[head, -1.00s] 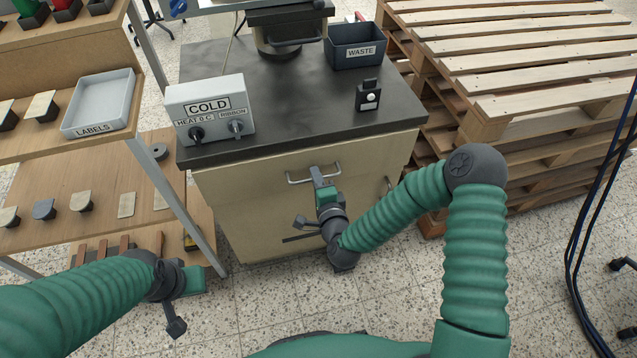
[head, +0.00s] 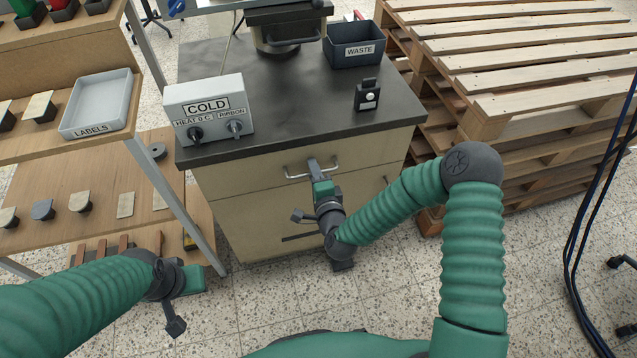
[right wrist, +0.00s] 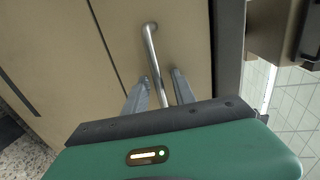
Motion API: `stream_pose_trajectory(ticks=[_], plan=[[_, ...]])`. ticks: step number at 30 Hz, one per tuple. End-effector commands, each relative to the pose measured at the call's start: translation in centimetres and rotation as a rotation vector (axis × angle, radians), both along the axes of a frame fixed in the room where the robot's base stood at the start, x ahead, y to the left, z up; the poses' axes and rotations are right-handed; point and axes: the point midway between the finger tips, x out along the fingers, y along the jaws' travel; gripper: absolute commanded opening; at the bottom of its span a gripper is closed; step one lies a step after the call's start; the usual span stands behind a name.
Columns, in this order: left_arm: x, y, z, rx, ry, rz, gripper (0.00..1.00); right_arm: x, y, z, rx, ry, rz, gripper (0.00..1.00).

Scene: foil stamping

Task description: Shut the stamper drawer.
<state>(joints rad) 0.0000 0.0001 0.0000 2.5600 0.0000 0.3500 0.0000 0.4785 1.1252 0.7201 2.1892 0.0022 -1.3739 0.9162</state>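The stamper drawer (head: 245,178) is the beige upper front of the cabinet under the dark worktop. It looks close to flush with the front; a small remaining gap cannot be told. Its metal bar handle (head: 295,177) also shows in the right wrist view (right wrist: 152,50). My right gripper (head: 316,172) is at the handle. In the right wrist view its two fingers (right wrist: 160,90) stand apart, one on each side of the bar, with gaps visible. My left gripper (head: 195,279) hangs at the lower left, away from the cabinet; its fingers are not clear.
On the worktop (head: 300,110) are a COLD control box (head: 210,108), a WASTE bin (head: 354,45), a small dark device (head: 367,95) and the stamper (head: 285,35). A shelf rack (head: 185,205) stands left, wooden pallets (head: 540,90) right. Cables hang far right.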

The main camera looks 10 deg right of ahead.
Motion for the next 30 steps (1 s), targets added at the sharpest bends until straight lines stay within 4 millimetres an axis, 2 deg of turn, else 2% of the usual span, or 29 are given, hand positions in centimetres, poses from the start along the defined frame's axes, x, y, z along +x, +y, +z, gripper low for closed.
stream_pose_trajectory(ticks=[5, 12, 14, 16, 21, 30], plan=[[0.0, 0.0, 1.4, 0.000, 0.000, 0.000, 0.00, -3.6, -0.1, 0.9, -0.001, 0.009, 0.003, 0.32], [0.0, 0.0, 2.9, 0.000, 0.000, 0.000, 0.00, -10.7, -0.3, 2.1, 0.000, 0.015, 0.004, 0.32], [0.0, 0.0, 5.1, 0.000, 0.001, 0.000, 0.00, -12.4, -0.3, 3.3, 0.002, 0.019, 0.003, 0.32], [0.0, 0.0, 6.5, 0.000, -0.001, 0.000, 0.00, -14.0, -0.4, 3.5, 0.002, 0.019, 0.003, 0.32], [0.0, 0.0, 8.2, 0.000, -0.001, 0.000, 0.00, -15.7, -0.5, 3.3, 0.001, 0.015, 0.001, 0.32], [0.0, 0.0, 8.1, 0.000, 0.000, 0.000, 0.00, -16.1, -0.5, 2.9, 0.001, 0.011, 0.001, 0.32]])
